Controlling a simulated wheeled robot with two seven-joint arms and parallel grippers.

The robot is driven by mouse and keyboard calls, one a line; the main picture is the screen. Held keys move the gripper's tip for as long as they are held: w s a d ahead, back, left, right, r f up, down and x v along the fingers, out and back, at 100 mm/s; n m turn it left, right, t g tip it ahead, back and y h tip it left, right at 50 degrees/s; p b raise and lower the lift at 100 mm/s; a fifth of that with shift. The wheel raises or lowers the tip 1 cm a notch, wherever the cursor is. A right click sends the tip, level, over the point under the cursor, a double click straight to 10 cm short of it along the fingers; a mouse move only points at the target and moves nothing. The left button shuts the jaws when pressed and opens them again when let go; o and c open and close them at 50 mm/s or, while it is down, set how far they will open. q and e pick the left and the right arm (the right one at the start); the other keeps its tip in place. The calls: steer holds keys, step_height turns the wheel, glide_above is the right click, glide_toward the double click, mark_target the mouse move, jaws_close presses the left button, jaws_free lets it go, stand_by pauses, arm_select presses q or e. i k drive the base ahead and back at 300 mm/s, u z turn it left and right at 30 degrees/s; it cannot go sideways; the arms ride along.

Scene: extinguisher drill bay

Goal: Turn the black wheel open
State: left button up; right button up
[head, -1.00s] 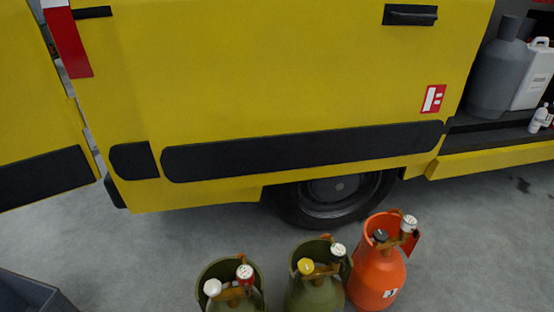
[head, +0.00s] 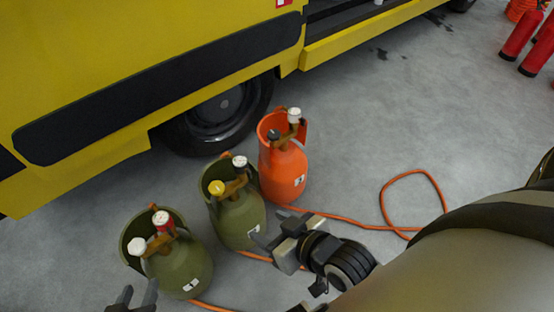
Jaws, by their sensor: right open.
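The black wheel (head: 273,135) sits at the top left of the orange cylinder (head: 283,175), inside its collar.
An orange hose (head: 383,205) loops on the floor. A yellow van (head: 110,75) stands behind. Red extinguishers (head: 521,35) stand upper right.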

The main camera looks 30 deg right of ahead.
mark_target(275, 134)
steer(key=k, duration=0.5)
steer(key=z, duration=1.75)
steer(key=i, duration=1.3)
steer(key=u, duration=2.2)
steer(key=i, duration=0.5)
steer(key=u, duration=0.05)
